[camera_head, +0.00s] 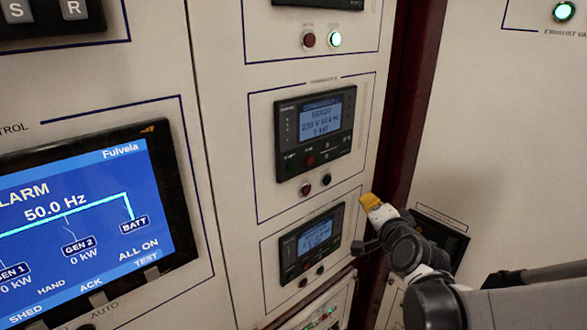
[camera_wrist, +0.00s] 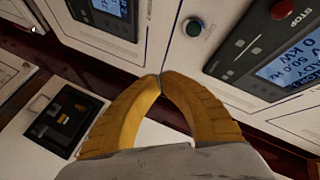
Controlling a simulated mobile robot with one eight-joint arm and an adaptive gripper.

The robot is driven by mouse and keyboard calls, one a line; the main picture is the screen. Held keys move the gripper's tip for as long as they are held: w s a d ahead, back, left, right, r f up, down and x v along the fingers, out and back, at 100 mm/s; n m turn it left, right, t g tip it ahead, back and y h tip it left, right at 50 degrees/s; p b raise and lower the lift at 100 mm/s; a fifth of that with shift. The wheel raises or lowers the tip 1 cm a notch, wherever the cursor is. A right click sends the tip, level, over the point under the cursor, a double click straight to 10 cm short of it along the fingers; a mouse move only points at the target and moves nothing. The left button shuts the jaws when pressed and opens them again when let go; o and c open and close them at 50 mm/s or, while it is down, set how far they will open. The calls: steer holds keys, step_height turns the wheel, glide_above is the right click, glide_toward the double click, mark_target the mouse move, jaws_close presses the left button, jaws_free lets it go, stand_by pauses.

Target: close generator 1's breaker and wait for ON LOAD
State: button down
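My gripper (camera_head: 370,203) is in front of the right edge of the panel, beside the lower controller. In the wrist view its two yellow fingers (camera_wrist: 160,78) meet at the tips with nothing between them. The lower controller (camera_head: 311,243) is similar. The labels are too small to tell which is generator 1. The large screen (camera_head: 75,225) shows GEN 1 and GEN 2 at 0 kW.
A dark red post (camera_head: 402,110) runs along the panel's right side. Space before the panel looks clear.

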mark_target(327, 181)
steer(key=shift+a+r, duration=0.1)
steer(key=shift+r, duration=0.15)
steer(key=shift+w, duration=0.15)
steer(key=shift+w+a, duration=0.85)
steer(key=shift+w, duration=0.3)
steer(key=shift+w+a, duration=0.9)
steer(key=shift+w, duration=0.25)
steer(key=shift+w+a, duration=0.85)
steer(key=shift+w, duration=0.3)
steer(key=shift+w+a+b, duration=0.1)
steer(key=shift+w+b, duration=0.05)
steer(key=shift+b, duration=0.2)
steer(key=shift+w+a, duration=0.15)
steer(key=shift+w, duration=0.1)
